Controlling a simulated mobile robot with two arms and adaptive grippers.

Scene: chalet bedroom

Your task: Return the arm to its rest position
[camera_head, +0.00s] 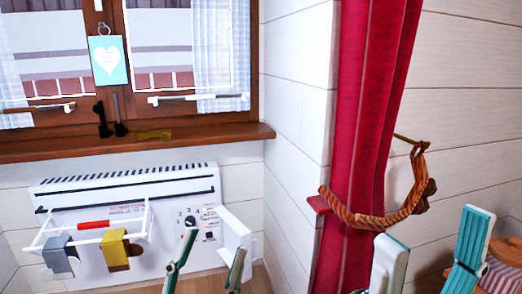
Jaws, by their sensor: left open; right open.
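My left gripper (214,243) shows at the bottom centre, with two teal-and-dark fingers pointing up and spread apart. It is open with nothing between the fingers, and it appears in front of the lower right of the white wall heater. My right gripper (433,230) shows at the lower right, with two white-and-teal fingers spread wide. It is open, and I see nothing held in it. The arms behind both grippers are cut off by the bottom edge.
The white heater (190,185) hangs below the wooden windowsill (200,140). A white rack (95,228) holds a grey item (60,255) and a yellow item (115,247). A red curtain (365,110) with a rope tieback (385,215) hangs right of centre.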

